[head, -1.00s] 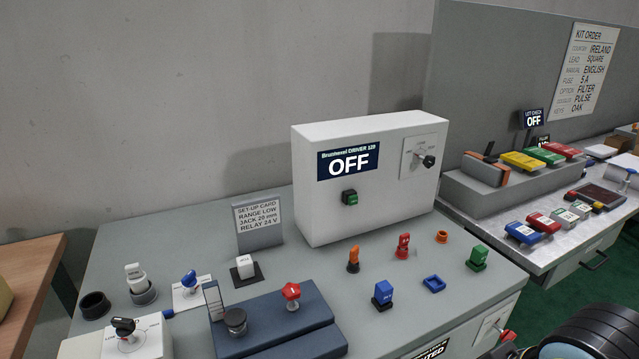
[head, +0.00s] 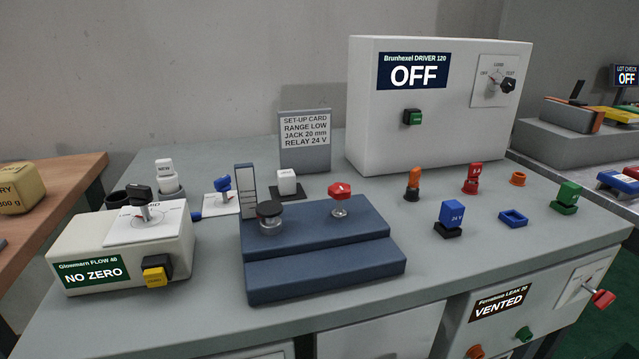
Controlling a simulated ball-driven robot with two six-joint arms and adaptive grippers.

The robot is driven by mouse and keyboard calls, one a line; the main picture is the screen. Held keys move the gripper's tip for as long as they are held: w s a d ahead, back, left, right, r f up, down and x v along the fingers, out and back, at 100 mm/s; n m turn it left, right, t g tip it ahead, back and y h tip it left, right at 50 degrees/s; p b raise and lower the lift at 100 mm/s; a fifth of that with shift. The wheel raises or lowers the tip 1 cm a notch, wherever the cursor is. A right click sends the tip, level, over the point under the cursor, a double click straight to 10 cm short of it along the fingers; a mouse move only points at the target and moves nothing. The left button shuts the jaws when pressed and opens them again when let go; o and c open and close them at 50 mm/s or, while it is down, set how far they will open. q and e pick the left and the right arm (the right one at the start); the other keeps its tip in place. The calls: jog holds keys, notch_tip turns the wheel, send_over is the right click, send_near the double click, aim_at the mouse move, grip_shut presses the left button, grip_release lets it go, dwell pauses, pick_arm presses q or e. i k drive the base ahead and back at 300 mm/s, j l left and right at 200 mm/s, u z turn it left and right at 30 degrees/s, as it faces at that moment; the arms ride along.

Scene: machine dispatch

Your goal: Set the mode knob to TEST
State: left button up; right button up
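The mode knob (head: 507,85) is a black knob on a white dial plate (head: 489,98) at the right of the front of the white Brunhexel DRIVER 120 box (head: 440,140). The plate has small print that seems to read OFF at left, LOAD at top and TEST at right. A small red mark shows beside the knob; which label it points to is too small to tell. The box's display (head: 413,72) reads OFF. A green button (head: 412,117) sits below it. Neither gripper is in view.
A set-up card (head: 305,140) stands left of the box. A blue stepped block (head: 320,270) and the Glowmern FLOW 40 unit (head: 125,250) occupy the front left. Several small coloured parts, including a blue 24 V piece (head: 451,214), stand before the box. The Fernstone LEAK 20 panel (head: 540,300) is below the bench edge.

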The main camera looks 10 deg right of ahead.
aim_at(507, 86)
jog(key=z, duration=1.2)
